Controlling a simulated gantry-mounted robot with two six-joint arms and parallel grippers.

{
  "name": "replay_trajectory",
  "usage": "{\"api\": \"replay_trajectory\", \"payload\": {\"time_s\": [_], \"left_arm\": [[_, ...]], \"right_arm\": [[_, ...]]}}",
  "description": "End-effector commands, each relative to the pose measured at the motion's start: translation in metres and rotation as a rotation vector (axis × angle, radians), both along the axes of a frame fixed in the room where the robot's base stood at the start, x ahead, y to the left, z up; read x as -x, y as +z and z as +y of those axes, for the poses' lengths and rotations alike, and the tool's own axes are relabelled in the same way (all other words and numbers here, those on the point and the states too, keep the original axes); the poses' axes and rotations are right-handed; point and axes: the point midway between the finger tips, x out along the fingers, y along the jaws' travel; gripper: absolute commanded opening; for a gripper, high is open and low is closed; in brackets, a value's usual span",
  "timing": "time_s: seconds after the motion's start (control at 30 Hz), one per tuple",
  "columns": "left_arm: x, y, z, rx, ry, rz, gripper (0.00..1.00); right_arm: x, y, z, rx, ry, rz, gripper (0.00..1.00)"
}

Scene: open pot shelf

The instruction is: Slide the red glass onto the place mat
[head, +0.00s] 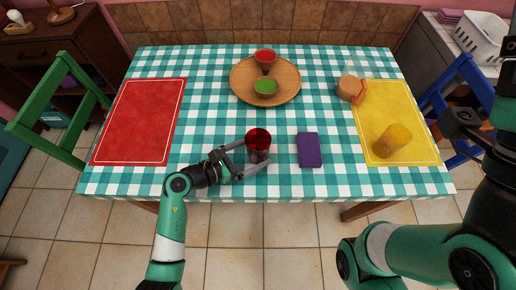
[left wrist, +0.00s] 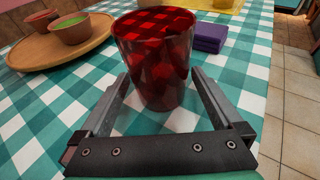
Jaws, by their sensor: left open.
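The red glass (head: 258,141) stands upright on the checked tablecloth near the table's front edge. It also shows in the left wrist view (left wrist: 155,62). My left gripper (head: 252,157) is open, low over the cloth, with its fingers on either side of the glass's lower part. I see gaps between the fingers and the glass in the left wrist view. The red place mat (head: 138,122) lies flat and bare at the table's left side. A yellow place mat (head: 372,104) lies at the right. My right arm shows at the right edge, but its fingers do not.
A purple folded cloth (head: 309,150) lies just right of the glass. A yellow glass (head: 392,141) is on the yellow mat. The cloth between red glass and red mat holds only my arm.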

Motion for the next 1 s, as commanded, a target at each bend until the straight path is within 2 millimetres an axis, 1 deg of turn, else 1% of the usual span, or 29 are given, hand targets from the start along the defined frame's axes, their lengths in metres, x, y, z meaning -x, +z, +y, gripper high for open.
{"api": "replay_trajectory", "payload": {"time_s": [0.07, 0.37, 0.5, 0.57, 0.6, 0.63, 0.77, 1.0], "left_arm": [[-0.002, -0.002, -0.004, 0.000, -0.001, 0.000, 1.00], [-0.003, -0.001, -0.005, 0.000, 0.000, 0.000, 1.00], [-0.003, -0.001, -0.005, 0.000, 0.000, 0.000, 0.75], [-0.003, -0.001, -0.005, 0.000, 0.000, 0.000, 0.64], [-0.003, -0.001, -0.005, 0.000, 0.000, 0.000, 0.57], [-0.003, -0.001, -0.005, 0.000, 0.000, 0.000, 0.52], [-0.003, -0.001, -0.003, 0.000, 0.000, 0.000, 0.52], [-0.004, -0.001, 0.006, 0.000, 0.000, 0.000, 0.52]], "right_arm": [[0.000, -0.004, 0.000, 0.000, 0.000, 0.000, 1.00], [0.000, -0.003, 0.000, 0.000, 0.000, 0.000, 1.00], [0.000, -0.003, 0.000, 0.000, 0.000, 0.000, 1.00], [0.000, -0.003, 0.000, 0.000, 0.000, 0.000, 1.00], [0.000, -0.003, 0.000, 0.000, 0.000, 0.000, 1.00], [0.000, -0.003, 0.000, 0.000, 0.000, 0.000, 1.00], [0.000, -0.003, 0.000, 0.000, 0.000, 0.000, 1.00], [0.000, -0.003, 0.000, 0.000, 0.000, 0.000, 1.00]]}}
